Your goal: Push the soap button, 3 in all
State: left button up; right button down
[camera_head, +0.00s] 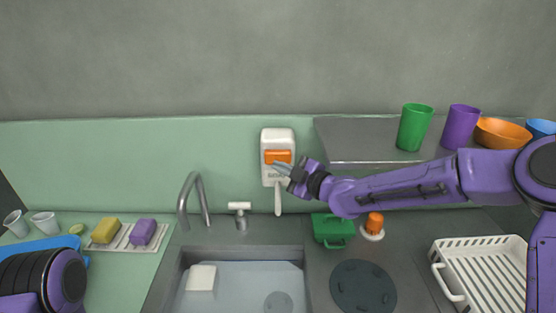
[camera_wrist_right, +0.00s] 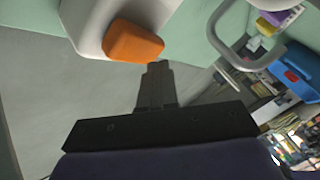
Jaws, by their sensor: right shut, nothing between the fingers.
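A white soap dispenser (camera_head: 277,138) with an orange button (camera_head: 278,156) hangs on the green wall panel above the sink. A white spout or strand hangs below it. My right gripper (camera_head: 278,168) is shut and empty at the lower edge of the button. In the right wrist view, the orange button (camera_wrist_right: 134,42) on the white dispenser (camera_wrist_right: 92,22) lies just beyond the shut fingertips (camera_wrist_right: 158,66). I cannot tell whether they touch it. My left arm shows at the lower left of the head view, but its gripper is out of view.
The sink (camera_head: 240,276) with a tall faucet (camera_head: 192,190) lies below. A shelf with cups and a bowl (camera_head: 502,132) is at the right. A white rack (camera_head: 488,270) is lower right.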

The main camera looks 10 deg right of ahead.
jog(key=shift+w, duration=0.1)
jog(key=shift+w+d, duration=0.1)
jog(key=shift+w, duration=0.2)
jog(key=shift+w+d, duration=0.15)
jog(key=shift+w, duration=0.65)
dwell(0.9)
jog(key=shift+s+a+b, duration=0.25)
jog(key=shift+s+b, duration=0.3)
jog(key=shift+s, duration=0.6)
